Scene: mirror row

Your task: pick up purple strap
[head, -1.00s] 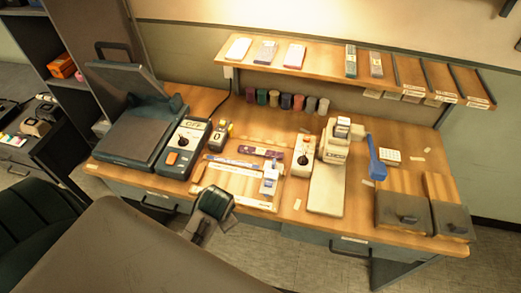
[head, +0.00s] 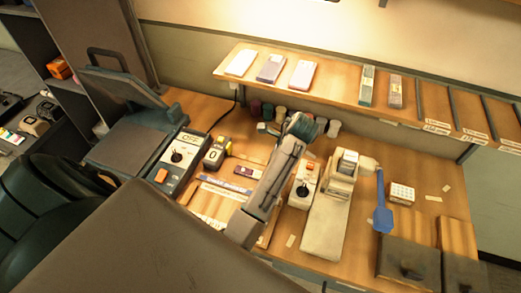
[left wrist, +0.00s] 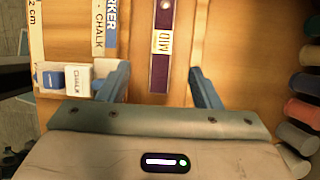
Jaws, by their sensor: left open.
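The purple strap (left wrist: 160,60) runs lengthwise in the left wrist view, with a pale label reading MID. Its near end lies in line with the gap between my left gripper's blue fingers. My left gripper (left wrist: 158,84) is open, with clear wood on both sides of the strap. I cannot tell how far above the strap the fingers are. In the head view, part of the strap (head: 246,172) shows left of my arm, which hides the rest.
A label printer-like device with a dial (head: 303,184) and a beige machine (head: 328,215) stand right of my arm. Several coloured rolls (left wrist: 303,112) lie at the right in the wrist view. A chalk box (left wrist: 78,78) is near the left finger. A shelf (head: 330,85) overhangs the desk's back.

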